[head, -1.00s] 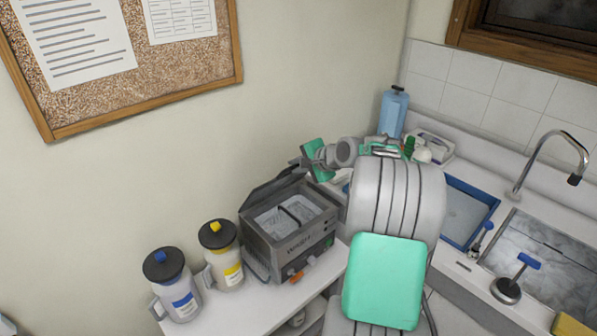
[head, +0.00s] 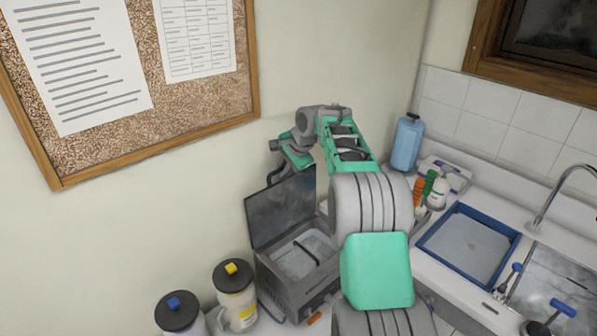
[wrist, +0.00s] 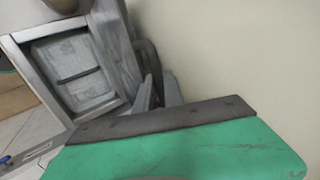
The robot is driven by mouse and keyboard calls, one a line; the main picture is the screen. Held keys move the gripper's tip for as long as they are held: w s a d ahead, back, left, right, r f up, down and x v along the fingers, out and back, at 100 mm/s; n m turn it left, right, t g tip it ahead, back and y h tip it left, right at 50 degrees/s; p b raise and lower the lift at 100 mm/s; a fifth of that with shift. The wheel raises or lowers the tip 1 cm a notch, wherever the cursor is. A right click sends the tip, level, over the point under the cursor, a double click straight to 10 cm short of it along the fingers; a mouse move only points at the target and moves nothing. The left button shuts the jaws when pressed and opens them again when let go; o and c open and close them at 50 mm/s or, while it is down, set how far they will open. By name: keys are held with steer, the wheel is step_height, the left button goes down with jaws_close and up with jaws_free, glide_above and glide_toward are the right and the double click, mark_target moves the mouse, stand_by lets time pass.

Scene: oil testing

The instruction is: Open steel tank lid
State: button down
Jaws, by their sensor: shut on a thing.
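The steel tank (head: 300,280) is a grey box with a lit, open top and a basket or tray inside, standing on the counter by the wall. Its dark steel lid (head: 282,208) stands raised, close to upright, at the tank's wall side. My gripper (head: 279,160) is at the lid's upper edge and is shut on it; the exact contact is partly hidden. The open tank (wrist: 75,72) shows at upper left there.
Jars with a blue-knobbed lid (head: 177,312) and a yellow-knobbed lid (head: 234,280) stand left of the tank. A blue tray (head: 468,242), a blue bottle (head: 407,143) and the sink (head: 560,285) are to the right. The wall and corkboard (head: 200,95) are close behind.

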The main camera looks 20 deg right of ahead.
steer(key=shift+w, duration=0.2)
steer(key=c, duration=1.5)
jaws_free()
steer(key=shift+o, duration=0.2)
steer(key=shift+s+r, duration=0.1)
steer(key=v, duration=0.7)
steer(key=shift+r+b, duration=0.4)
steer(key=shift+b, duration=0.05)
steer(key=shift+s+d, duration=0.1)
